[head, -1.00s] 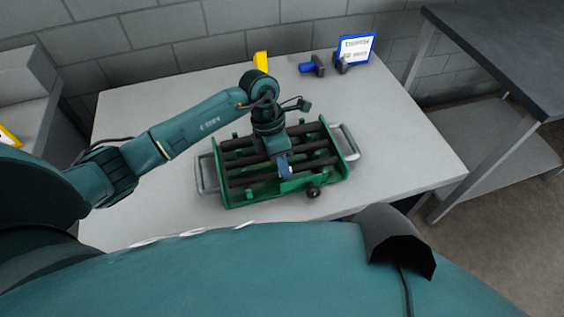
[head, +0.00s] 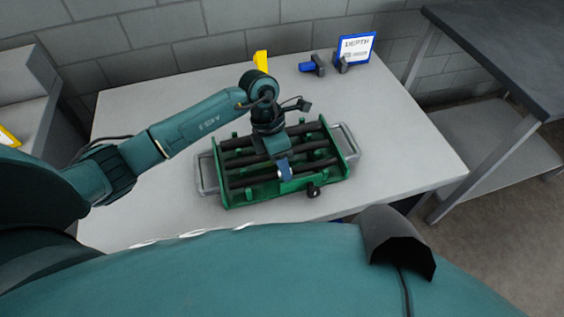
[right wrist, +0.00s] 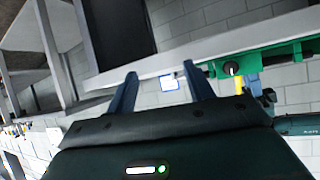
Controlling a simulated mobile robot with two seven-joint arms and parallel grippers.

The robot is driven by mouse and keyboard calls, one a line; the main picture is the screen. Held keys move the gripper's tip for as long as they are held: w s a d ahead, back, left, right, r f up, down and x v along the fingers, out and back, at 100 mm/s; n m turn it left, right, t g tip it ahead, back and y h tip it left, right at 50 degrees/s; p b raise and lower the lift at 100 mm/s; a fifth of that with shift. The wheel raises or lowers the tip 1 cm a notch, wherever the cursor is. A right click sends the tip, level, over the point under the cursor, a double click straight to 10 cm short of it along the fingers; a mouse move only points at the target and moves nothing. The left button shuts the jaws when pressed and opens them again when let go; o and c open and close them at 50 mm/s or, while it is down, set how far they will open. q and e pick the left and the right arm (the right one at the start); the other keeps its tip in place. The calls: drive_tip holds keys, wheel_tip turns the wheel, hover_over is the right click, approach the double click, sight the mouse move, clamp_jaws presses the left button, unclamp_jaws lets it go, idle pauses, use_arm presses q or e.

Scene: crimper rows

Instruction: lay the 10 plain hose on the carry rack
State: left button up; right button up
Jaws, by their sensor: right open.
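The green carry rack (head: 222,196) with grey end handles stands on the pale table, and several black hoses lie lengthwise across it. The front hose (head: 318,165) runs under the blue fingertips of my left gripper (head: 285,171). The fingers are at or just above this hose; whether they are closed on it is hidden. "10 plain" cannot be read on any hose. My right gripper (right wrist: 163,86) shows in the right wrist view with its two fingers apart and nothing between them. Part of the green rack (right wrist: 275,55) shows there beyond the fingers.
A blue-framed sign reading "DEPTH" (head: 357,47) stands at the table's back, beside a blue and black tool (head: 313,66). A yellow piece (head: 261,61) stands behind my left arm. A dark-topped bench (head: 500,50) is at right. The table's right side is clear.

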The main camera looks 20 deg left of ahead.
use_arm(q)
drive_tip(key=shift+o, duration=0.4)
drive_tip(key=b+v, duration=0.1)
drive_tip(key=v, duration=1.2)
use_arm(e)
drive_tip(key=shift+w+a, duration=0.1)
drive_tip(key=shift+a, duration=0.1)
